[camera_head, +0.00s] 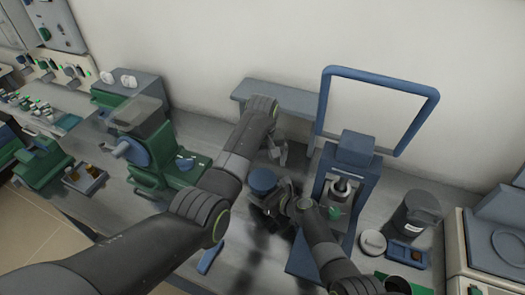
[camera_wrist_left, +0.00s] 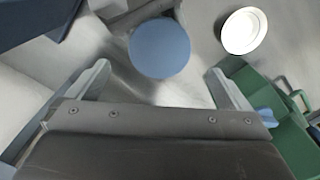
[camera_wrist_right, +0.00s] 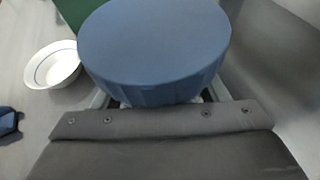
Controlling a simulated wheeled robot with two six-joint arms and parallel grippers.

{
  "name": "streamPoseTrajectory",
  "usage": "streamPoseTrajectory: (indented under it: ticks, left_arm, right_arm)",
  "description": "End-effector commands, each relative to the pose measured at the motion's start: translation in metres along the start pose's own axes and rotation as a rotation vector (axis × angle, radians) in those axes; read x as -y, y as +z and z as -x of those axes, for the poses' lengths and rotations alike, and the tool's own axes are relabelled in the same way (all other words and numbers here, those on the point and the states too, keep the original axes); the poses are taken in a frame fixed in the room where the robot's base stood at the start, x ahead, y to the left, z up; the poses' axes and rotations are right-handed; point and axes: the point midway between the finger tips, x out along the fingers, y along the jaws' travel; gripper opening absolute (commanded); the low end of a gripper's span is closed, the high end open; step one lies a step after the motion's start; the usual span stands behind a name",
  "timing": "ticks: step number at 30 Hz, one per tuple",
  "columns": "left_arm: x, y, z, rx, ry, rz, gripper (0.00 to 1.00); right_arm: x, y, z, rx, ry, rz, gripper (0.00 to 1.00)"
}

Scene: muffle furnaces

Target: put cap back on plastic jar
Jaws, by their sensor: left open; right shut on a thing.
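A blue round cap (camera_head: 263,181) sits level above the fingers of my right gripper (camera_head: 276,200). In the right wrist view the cap (camera_wrist_right: 155,45) is large, with a ribbed side. The right gripper is shut below it, on what seems to be the plastic jar; the cap hides the jar's body and the fingertips. Whether the cap is fully seated cannot be told. My left gripper (camera_head: 277,152) is open and empty, behind and above the cap. In the left wrist view the cap (camera_wrist_left: 160,48) shows ahead, between and beyond the open fingers.
A white dish (camera_wrist_left: 244,31) lies on the bench near the cap. A green machine (camera_head: 160,160) stands left. A blue press frame (camera_head: 350,160) stands close on the right, with a dark container (camera_head: 415,212) beyond it. A blue-grey shelf (camera_head: 285,97) runs along the wall.

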Motion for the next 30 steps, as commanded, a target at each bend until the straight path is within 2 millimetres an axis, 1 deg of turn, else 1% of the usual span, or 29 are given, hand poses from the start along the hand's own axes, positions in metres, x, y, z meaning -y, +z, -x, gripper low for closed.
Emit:
streamPoseTrajectory:
  ticks: [1, 3, 6, 9, 12, 20, 21, 26, 30]
  left_arm:
    - [-0.001, -0.001, 0.012, -0.005, 0.003, 0.000, 1.00]
    - [-0.001, -0.001, 0.025, -0.005, 0.003, -0.001, 1.00]
    - [-0.001, -0.001, 0.037, -0.003, 0.002, 0.000, 1.00]
    - [0.000, -0.001, 0.045, -0.002, 0.002, 0.000, 1.00]
    - [0.000, 0.000, 0.049, -0.001, 0.001, 0.000, 1.00]
    - [0.000, 0.000, 0.049, -0.001, 0.001, 0.000, 1.00]
    - [0.000, 0.000, 0.049, -0.001, 0.001, 0.000, 1.00]
    - [0.000, 0.000, 0.049, -0.001, 0.001, 0.000, 1.00]
    - [0.000, 0.000, 0.049, -0.001, 0.001, 0.000, 1.00]
  right_arm:
    - [0.000, 0.000, 0.000, 0.000, 0.000, 0.000, 0.03]
    - [0.000, 0.000, 0.000, 0.000, 0.000, 0.000, 0.03]
    - [0.000, 0.000, 0.000, 0.000, 0.000, 0.000, 0.03]
    - [0.000, 0.000, 0.000, 0.000, 0.000, 0.000, 0.03]
    - [0.000, 0.000, 0.000, 0.000, 0.000, 0.000, 0.03]
    - [0.000, 0.000, 0.000, 0.000, 0.000, 0.000, 0.03]
    - [0.000, 0.000, 0.000, 0.000, 0.000, 0.000, 0.72]
    - [0.000, 0.000, 0.000, 0.000, 0.000, 0.000, 0.92]
    - [0.000, 0.000, 0.000, 0.000, 0.000, 0.000, 0.92]
